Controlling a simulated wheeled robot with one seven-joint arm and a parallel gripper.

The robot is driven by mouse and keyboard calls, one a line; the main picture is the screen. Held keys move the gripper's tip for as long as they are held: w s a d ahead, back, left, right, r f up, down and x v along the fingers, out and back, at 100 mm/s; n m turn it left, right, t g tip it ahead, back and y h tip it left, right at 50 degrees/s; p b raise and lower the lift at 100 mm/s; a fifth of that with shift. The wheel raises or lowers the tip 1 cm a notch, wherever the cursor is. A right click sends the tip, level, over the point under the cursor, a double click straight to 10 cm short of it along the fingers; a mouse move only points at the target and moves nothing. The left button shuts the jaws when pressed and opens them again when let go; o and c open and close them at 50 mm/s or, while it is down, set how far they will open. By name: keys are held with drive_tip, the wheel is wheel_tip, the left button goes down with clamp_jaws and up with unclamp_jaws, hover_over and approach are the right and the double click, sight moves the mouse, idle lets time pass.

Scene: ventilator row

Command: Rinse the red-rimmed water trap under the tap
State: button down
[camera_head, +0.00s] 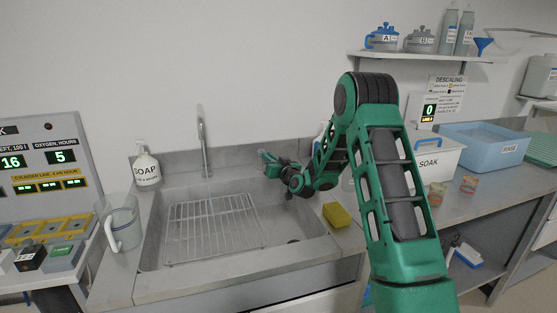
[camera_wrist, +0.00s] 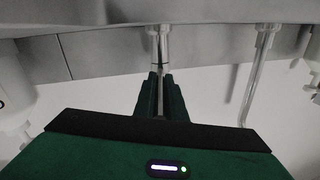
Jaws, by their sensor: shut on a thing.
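My gripper (camera_head: 268,160) is over the back right of the sink, to the right of the tap (camera_head: 203,140). In the wrist view its fingers (camera_wrist: 161,95) are shut on a slim upright metal post (camera_wrist: 160,42) with a dark ring, which looks like a tap lever. The tap's thin pipe also shows to the right in the wrist view (camera_wrist: 258,75). Two small cups with coloured rims, a left one (camera_head: 437,193) and a right one (camera_head: 468,185), stand on the right counter. They are too small to tell which is red-rimmed.
A wire rack (camera_head: 213,225) lies in the sink. A yellow sponge (camera_head: 337,215) is on its right edge. A soap bottle (camera_head: 146,168) and a jug (camera_head: 123,225) stand left. The SOAK box (camera_head: 450,158) and blue RINSE tub (camera_head: 485,142) are right, behind my arm.

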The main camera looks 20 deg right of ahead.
idle(0.3)
drive_tip(key=c, duration=1.8)
unclamp_jaws()
drive_tip(key=shift+d, duration=0.1)
drive_tip(key=s, duration=1)
drive_tip(key=shift+s+d, duration=0.25)
drive_tip(key=shift+d, duration=0.05)
